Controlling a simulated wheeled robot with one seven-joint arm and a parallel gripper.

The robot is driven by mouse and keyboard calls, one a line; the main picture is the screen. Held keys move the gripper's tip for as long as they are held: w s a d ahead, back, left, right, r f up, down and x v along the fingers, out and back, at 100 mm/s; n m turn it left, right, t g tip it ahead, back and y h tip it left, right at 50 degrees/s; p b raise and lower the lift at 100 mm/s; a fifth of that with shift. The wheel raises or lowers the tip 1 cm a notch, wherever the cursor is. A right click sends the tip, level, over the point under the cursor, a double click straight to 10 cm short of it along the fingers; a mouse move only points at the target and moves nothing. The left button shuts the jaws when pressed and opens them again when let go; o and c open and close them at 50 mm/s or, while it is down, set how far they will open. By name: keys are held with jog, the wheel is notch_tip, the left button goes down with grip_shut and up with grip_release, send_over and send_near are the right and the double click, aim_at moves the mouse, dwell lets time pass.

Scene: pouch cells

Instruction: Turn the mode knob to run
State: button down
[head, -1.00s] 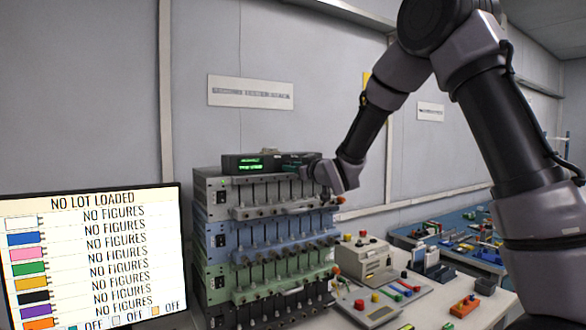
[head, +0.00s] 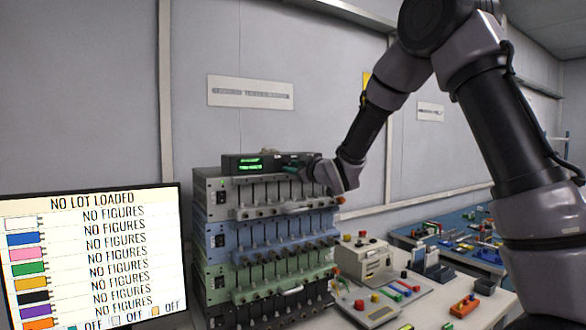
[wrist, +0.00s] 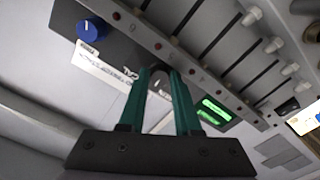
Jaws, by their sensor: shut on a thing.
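The black control box (head: 232,164) with a lit green display sits on top of the stacked rack. My gripper (head: 294,166) reaches its right end from the right; its green fingers show there. In the wrist view, my gripper (wrist: 161,74) is shut on a small grey knob (wrist: 160,77) on the dark panel. The fingers cover most of the knob, so its pointer and setting cannot be read. A blue knob (wrist: 90,30) stands apart on the same panel, clear of the fingers. The green display (wrist: 213,110) is to the right of the fingers.
Below the box, the rack (head: 210,240) carries rows of clamps and levers close under my wrist. A monitor (head: 95,255) stands at left. A beige instrument (head: 362,258) and small coloured parts lie on the bench at right. The wall behind is bare apart from signs.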

jog(key=c, duration=0.6)
grip_release()
